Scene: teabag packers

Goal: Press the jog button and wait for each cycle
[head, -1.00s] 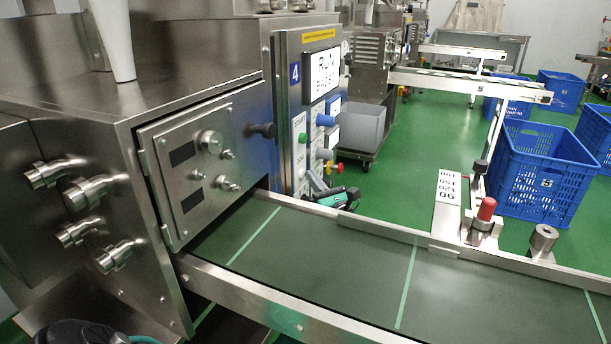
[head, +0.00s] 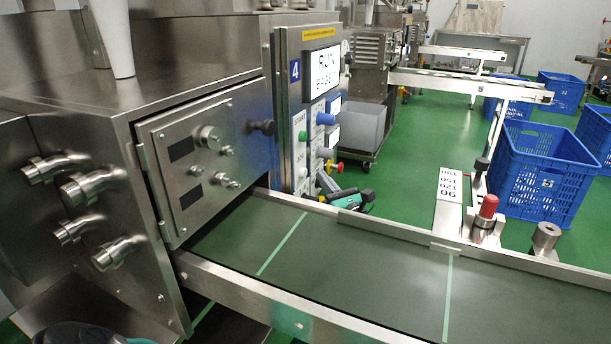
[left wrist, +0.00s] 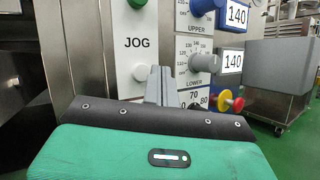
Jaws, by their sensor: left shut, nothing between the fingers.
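The white jog button (left wrist: 139,71) sits below the word JOG on a white panel (left wrist: 140,42) in the left wrist view. A green button (left wrist: 137,3) is above it. In the head view the narrow panel (head: 300,152) is on the front of machine 4. My left gripper (left wrist: 159,80) is shut and empty, its fingertips just right of the jog button and apart from it. In the head view the left gripper (head: 324,182) is beyond the conveyor, just right of the panel. My right gripper is not in view.
Blue and grey knobs (left wrist: 204,63) and a red stop button (left wrist: 237,104) are right of the jog panel. The green conveyor belt (head: 350,262) runs across the front, with no packs on it. A grey bin (head: 362,127) and blue crates (head: 545,170) stand behind.

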